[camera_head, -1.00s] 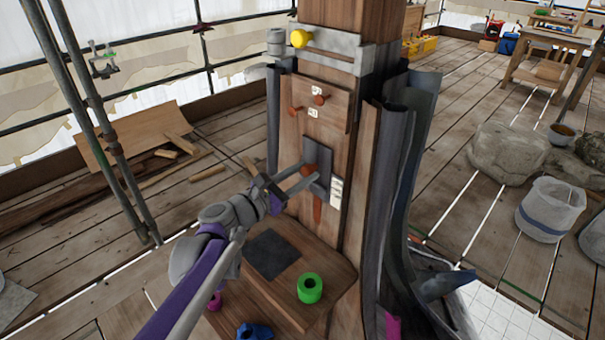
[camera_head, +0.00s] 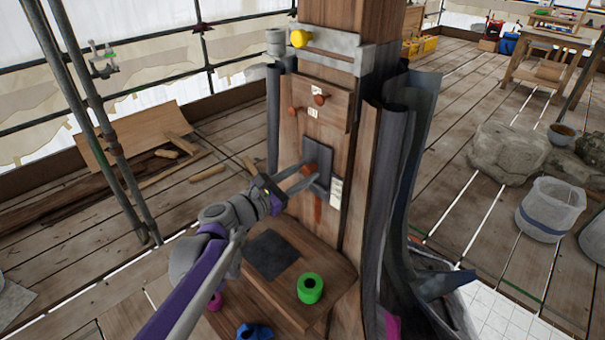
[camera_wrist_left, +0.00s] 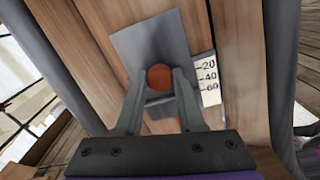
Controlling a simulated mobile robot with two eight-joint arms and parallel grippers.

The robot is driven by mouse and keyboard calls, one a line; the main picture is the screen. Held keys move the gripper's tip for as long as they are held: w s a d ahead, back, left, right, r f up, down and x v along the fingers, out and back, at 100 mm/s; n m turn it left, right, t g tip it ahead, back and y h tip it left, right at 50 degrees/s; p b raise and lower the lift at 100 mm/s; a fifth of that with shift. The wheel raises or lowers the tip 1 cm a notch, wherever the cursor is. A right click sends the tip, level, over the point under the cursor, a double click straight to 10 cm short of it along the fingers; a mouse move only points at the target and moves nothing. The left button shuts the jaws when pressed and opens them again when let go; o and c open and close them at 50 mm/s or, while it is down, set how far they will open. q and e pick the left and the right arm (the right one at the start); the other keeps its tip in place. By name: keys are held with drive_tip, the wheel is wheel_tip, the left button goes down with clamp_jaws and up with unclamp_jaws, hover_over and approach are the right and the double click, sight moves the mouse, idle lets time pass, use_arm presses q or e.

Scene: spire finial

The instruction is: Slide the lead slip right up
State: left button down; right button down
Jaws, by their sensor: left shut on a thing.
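The lead slip (camera_head: 318,152) is a flat grey plate on the front of the wooden post, with a round orange-brown knob (camera_wrist_left: 160,77) on its face. It also shows in the left wrist view (camera_wrist_left: 150,42), slightly tilted in the picture. My left gripper (camera_head: 308,174) reaches in from the left and is shut on the knob, its fingers on either side of it. A white scale (camera_wrist_left: 208,78) marked 20, 40 and 60 stands beside the slip's right edge. A reddish-brown strip (camera_head: 317,210) shows below the slip. My right gripper is not in view.
Wooden pegs (camera_head: 320,99) and small white labels sit on the board above the slip. A grey metal bracket with a yellow knob (camera_head: 299,38) crosses the post higher up. A ledge (camera_head: 325,268) below holds a green ring (camera_head: 310,288) and a dark square (camera_head: 270,254).

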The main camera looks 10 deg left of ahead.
use_arm(q)
wheel_tip(320, 180, up, 5)
drive_tip(key=p, duration=0.3)
drive_tip(key=shift+r+p, duration=0.1)
drive_tip(key=shift+p, duration=0.25)
drive_tip(key=shift+w, duration=0.1)
drive_tip(key=c, duration=0.5)
unclamp_jaws()
drive_tip(key=shift+s+a, duration=0.1)
drive_tip(key=shift+s, duration=0.1)
approach(316, 149)
drive_tip(key=v, duration=0.5)
